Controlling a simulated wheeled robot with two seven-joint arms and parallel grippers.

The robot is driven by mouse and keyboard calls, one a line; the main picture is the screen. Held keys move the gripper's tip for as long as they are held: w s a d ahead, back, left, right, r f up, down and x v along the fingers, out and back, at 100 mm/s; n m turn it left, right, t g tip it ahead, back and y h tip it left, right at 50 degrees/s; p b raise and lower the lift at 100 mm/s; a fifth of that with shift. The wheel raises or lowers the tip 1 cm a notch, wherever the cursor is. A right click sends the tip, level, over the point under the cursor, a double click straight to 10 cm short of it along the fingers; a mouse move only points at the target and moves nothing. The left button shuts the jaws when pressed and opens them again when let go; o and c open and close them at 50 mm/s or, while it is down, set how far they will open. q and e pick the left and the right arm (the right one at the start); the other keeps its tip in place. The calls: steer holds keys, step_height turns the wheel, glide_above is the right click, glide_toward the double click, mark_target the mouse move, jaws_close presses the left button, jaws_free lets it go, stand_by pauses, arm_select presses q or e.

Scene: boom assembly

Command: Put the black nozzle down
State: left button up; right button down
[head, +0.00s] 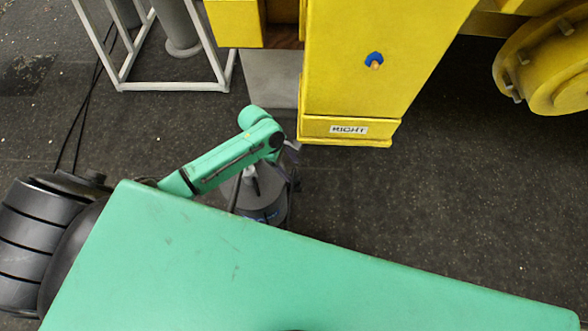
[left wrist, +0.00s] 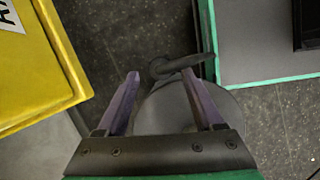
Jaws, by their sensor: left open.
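My left gripper (left wrist: 160,75) is open, its two purple-grey fingers spread in the left wrist view. A dark, curved nozzle-like piece (left wrist: 183,63) lies across just beyond the fingertips, with a ring-like bend near the gap. I cannot tell whether it touches a finger. A grey rounded body (left wrist: 162,108) shows between and beyond the fingers. In the head view a dark grey canister (head: 262,205) stands on the floor under my left forearm, partly hidden by green panelling. The fingers and nozzle are not clear there. My right gripper is not in view.
A yellow structure labelled RIGHT (head: 350,105) stands close beyond my left arm; its edge also shows in the left wrist view (left wrist: 40,75). A white frame (head: 175,87) stands at upper left. A green-edged grey surface (left wrist: 262,45) is at right. Dark floor (head: 450,200) is clear at right.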

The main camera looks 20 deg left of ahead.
arm_select(q)
steer(key=p+v, duration=0.1)
steer(key=v, duration=0.6)
steer(key=shift+r+p, duration=0.35)
steer(key=shift+r, duration=0.05)
steer(key=shift+a, duration=0.15)
